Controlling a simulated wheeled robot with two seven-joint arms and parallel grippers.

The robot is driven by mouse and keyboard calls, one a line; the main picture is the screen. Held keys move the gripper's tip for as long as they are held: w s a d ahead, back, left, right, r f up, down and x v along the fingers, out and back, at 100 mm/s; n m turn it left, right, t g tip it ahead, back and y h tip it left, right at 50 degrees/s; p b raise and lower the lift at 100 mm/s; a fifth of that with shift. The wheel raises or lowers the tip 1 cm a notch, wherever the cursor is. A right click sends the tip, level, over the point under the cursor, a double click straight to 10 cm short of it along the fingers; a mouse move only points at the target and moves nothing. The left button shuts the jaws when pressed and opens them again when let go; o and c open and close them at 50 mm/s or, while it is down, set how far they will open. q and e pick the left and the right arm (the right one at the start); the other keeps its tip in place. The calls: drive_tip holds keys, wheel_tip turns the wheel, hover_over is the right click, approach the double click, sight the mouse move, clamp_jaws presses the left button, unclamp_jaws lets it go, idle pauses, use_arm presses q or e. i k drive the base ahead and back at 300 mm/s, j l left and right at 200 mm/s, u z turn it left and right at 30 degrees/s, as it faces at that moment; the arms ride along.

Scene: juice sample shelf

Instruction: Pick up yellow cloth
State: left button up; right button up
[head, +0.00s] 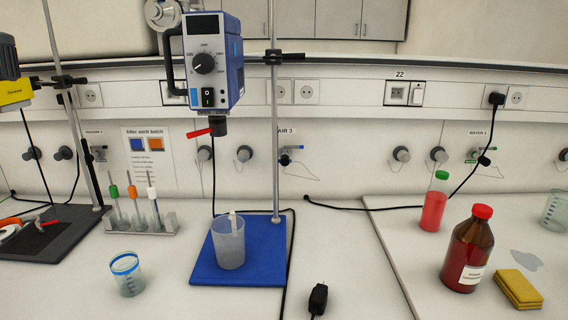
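The yellow cloth (518,288) lies folded in a small stack on the white bench at the lower right. It is just right of a brown bottle with a red cap (468,250). A grey-blue wet-looking patch (526,260) lies on the bench just behind the cloth. Neither of my grippers shows in the head view.
A bottle of red liquid with a green cap (433,208) stands behind the brown bottle, and a glass beaker (555,211) is at the right edge. A blue stirrer base (262,262) carries a plastic beaker (229,244). A black plug (318,299) lies at front centre.

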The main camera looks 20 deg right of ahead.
sight(523, 295)
drive_tip(key=z, duration=2.5)
drive_tip(key=i+l, duration=1.2)
drive_tip(key=i, duration=0.15)
